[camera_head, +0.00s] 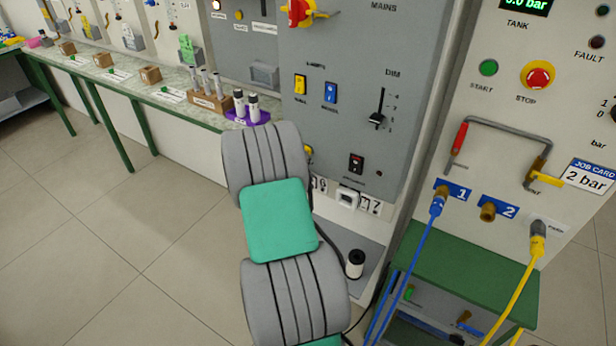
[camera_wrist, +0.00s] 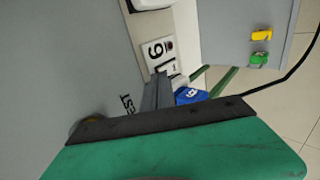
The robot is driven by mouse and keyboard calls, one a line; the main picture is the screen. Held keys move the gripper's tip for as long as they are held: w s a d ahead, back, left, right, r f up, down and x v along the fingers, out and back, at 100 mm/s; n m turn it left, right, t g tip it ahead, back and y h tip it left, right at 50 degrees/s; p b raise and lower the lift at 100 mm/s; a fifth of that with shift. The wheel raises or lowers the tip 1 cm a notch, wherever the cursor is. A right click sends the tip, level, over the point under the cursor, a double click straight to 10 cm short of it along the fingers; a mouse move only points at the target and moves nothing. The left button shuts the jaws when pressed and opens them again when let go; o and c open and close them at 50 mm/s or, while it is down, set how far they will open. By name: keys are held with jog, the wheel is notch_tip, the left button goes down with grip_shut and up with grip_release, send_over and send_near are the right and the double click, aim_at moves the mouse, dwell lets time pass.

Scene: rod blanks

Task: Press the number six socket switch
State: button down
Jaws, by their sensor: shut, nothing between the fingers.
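In the wrist view, my gripper (camera_wrist: 158,78) is shut and empty, its grey fingers close to the grey panel face. Just beyond the tips is a white card (camera_wrist: 157,52) with a black digit that looks like a 6 or 9; the view is turned, so I cannot tell which. A dark spot sits beside the digit. In the head view, a white socket (camera_head: 347,198) with marked cards is low on the grey panel; my arm hides the gripper.
A blue item (camera_wrist: 190,95) is right of the fingers. In the head view, a green bench (camera_head: 470,275) with blue and yellow hoses stands right of the panel. A black-and-white spool (camera_head: 355,264) is below. A long workbench (camera_head: 140,75) runs left; the floor there is clear.

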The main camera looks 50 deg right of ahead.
jog(key=v, duration=1.2)
jog(key=shift+a+b, duration=0.4)
jog(key=shift+a, duration=0.1)
jog(key=shift+r, duration=0.1)
